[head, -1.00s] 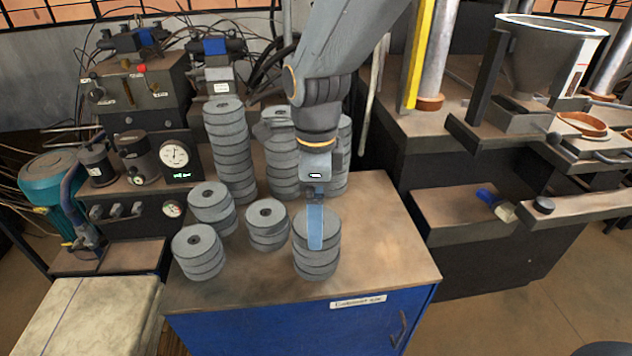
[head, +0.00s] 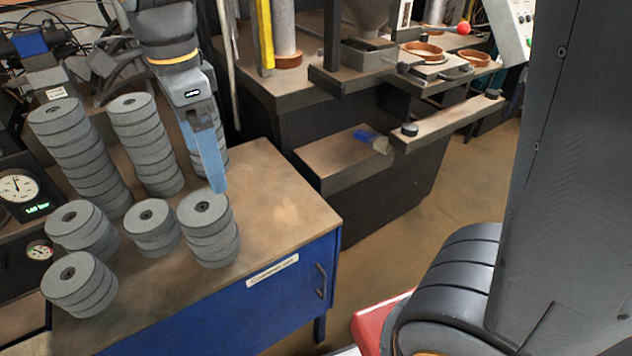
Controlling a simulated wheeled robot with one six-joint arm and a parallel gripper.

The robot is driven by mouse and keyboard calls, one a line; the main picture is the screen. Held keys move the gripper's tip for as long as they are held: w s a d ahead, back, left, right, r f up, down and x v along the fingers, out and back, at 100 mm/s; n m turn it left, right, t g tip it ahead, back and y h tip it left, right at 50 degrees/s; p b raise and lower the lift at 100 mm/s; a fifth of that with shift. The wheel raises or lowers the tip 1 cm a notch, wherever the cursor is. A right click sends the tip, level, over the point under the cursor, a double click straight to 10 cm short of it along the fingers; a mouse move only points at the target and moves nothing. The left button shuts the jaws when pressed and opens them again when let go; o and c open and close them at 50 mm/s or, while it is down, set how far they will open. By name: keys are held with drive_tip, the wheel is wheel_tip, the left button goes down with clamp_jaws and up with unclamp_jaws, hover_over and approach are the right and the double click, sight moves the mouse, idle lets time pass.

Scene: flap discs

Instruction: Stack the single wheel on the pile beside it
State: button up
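The grey flap wheels stand in piles on the blue cabinet's brown top (head: 285,205). The front right pile (head: 210,238) has several wheels, and the hole of its top wheel shows clear. A short pile (head: 153,235) stands close to its left. Two more short piles stand further left, one behind (head: 82,235) and one in front (head: 80,292). I see no wheel lying alone. My gripper (head: 217,187), with blue fingers pointing down, is just behind the front right pile's top, overlapping its edge in the picture. The fingers line up, so their gap is hidden. No wheel shows in them.
Tall wheel piles stand at the back left (head: 75,150) and back middle (head: 147,145), with another partly hidden behind my gripper. A pressure gauge unit (head: 20,190) is at the left edge. The cabinet top's right side is clear. A machine bench (head: 345,160) stands to the right.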

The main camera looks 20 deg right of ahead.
drive_tip(key=s+d+f+n, duration=0.1)
drive_tip(key=d+f+n, duration=0.3)
drive_tip(key=d, duration=0.3)
drive_tip(key=s+d+f+n, duration=0.1)
drive_tip(key=d+f+n, duration=0.3)
drive_tip(key=d+n, duration=0.2)
drive_tip(key=s+d+f+n+t, duration=0.1)
drive_tip(key=d+f+n, duration=0.3)
drive_tip(key=d, duration=0.4)
drive_tip(key=shift+s+d+f+n, duration=0.2)
drive_tip(key=shift+s+n, duration=0.15)
drive_tip(key=shift+n, duration=0.15)
drive_tip(key=shift+f, duration=0.15)
